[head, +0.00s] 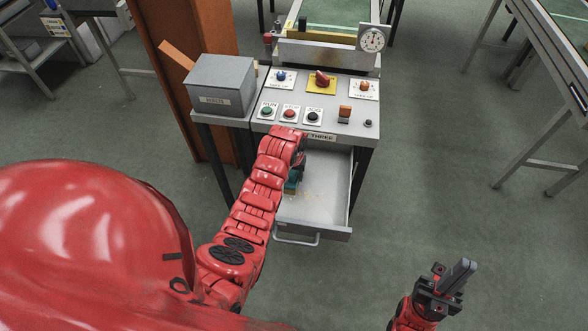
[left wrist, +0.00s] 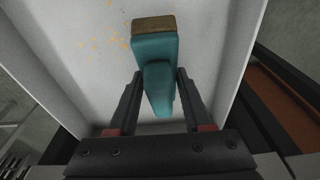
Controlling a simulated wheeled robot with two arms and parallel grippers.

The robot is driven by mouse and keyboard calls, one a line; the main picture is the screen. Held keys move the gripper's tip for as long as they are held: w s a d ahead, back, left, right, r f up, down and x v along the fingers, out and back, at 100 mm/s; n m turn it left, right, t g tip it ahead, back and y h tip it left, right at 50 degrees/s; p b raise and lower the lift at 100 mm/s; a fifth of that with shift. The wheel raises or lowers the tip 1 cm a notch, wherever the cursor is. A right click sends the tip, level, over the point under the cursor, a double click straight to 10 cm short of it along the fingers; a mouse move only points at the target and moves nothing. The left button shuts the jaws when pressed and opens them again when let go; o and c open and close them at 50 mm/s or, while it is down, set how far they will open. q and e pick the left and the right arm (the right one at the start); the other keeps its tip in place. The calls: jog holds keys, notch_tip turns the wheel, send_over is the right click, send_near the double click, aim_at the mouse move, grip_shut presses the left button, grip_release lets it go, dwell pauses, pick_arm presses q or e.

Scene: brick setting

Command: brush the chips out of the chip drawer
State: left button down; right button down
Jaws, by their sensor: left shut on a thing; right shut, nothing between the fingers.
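The chip drawer (head: 335,208) is pulled open below the grey machine bench marked THREE. My left arm reaches down into it. In the left wrist view my left gripper (left wrist: 160,82) is shut on the handle of a teal brush (left wrist: 155,48) with tan bristles (left wrist: 153,24). In the head view the brush (head: 291,186) is mostly hidden behind my arm. Small yellow-orange chips (left wrist: 98,40) lie scattered on the drawer floor, left of the brush in the wrist view. My right gripper (head: 460,274) is shut and empty, well right of the drawer.
A grey box (head: 222,84) with a label stands left of the control panel (head: 340,90), which carries several buttons and knobs. The drawer handle (head: 296,239) sticks out at the front. A round dial (head: 372,38) stands at the back. The floor right of the drawer is clear.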

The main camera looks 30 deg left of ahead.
aim_at(290, 192)
pick_arm(q)
jog(key=s, duration=0.1)
jog(key=s+p, duration=0.1)
jog(key=shift+s+d+r, duration=0.15)
jog(key=shift+s+d, duration=0.15)
jog(key=shift+d, duration=0.05)
jog(key=shift+s+d+p, duration=0.15)
jog(key=shift+s+p, duration=0.25)
jog(key=shift+s, duration=0.2)
jog(key=shift+s+d+p, duration=0.15)
jog(key=shift+s+p, duration=0.25)
jog(key=shift+s, duration=0.15)
jog(key=shift+s+d+f, duration=0.2)
jog(key=shift+s+f, duration=0.05)
jog(key=shift+s, duration=0.45)
jog(key=shift+r, duration=0.1)
notch_tip(290, 192, up, 5)
jog(key=p, duration=0.3)
jog(key=shift+w, duration=0.15)
jog(key=shift+r, duration=0.45)
jog(key=shift+r+p, duration=0.6)
jog(key=shift+r, duration=0.9)
